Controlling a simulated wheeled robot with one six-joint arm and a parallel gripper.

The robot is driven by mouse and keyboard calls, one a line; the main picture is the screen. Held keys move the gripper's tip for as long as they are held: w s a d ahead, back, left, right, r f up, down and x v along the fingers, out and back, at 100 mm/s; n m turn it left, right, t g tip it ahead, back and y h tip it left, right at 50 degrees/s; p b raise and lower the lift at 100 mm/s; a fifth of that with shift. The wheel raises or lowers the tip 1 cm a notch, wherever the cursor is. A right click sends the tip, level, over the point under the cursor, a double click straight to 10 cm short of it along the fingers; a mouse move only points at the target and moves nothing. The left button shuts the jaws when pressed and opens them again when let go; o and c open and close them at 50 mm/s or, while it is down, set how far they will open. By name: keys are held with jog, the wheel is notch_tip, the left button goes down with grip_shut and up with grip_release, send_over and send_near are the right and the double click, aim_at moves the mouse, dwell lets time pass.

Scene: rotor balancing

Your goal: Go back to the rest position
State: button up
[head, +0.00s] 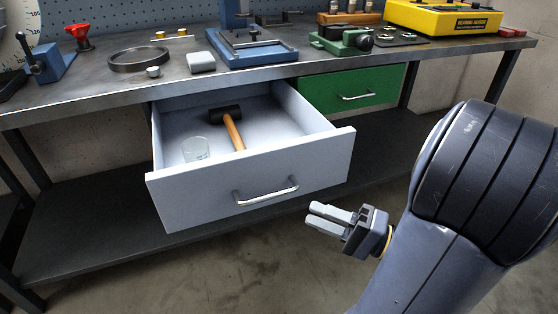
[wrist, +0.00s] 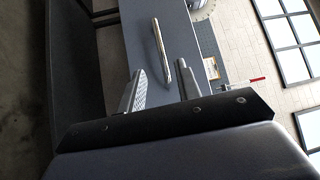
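My gripper (head: 317,216) is in the air in front of the pulled-out grey drawer (head: 170,200), to the right of its handle (head: 266,191) and apart from it. In the wrist view, the two fingers of my gripper (wrist: 161,68) are spread with nothing between them. The drawer handle (wrist: 160,48) shows beyond the fingertips, on the drawer's front (wrist: 139,37). My arm fills the right side of the head view.
The open drawer holds a mallet (head: 232,130) and a clear glass (head: 195,149). A green drawer (head: 325,93) beside it is shut. The workbench (head: 110,88) carries a metal ring (head: 138,60), a blue fixture (head: 251,49) and a yellow box (head: 443,18). Floor in front is clear.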

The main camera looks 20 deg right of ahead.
aim_at(269, 194)
jog(key=shift+b+x, duration=0.5)
jog(key=shift+x, duration=4.95)
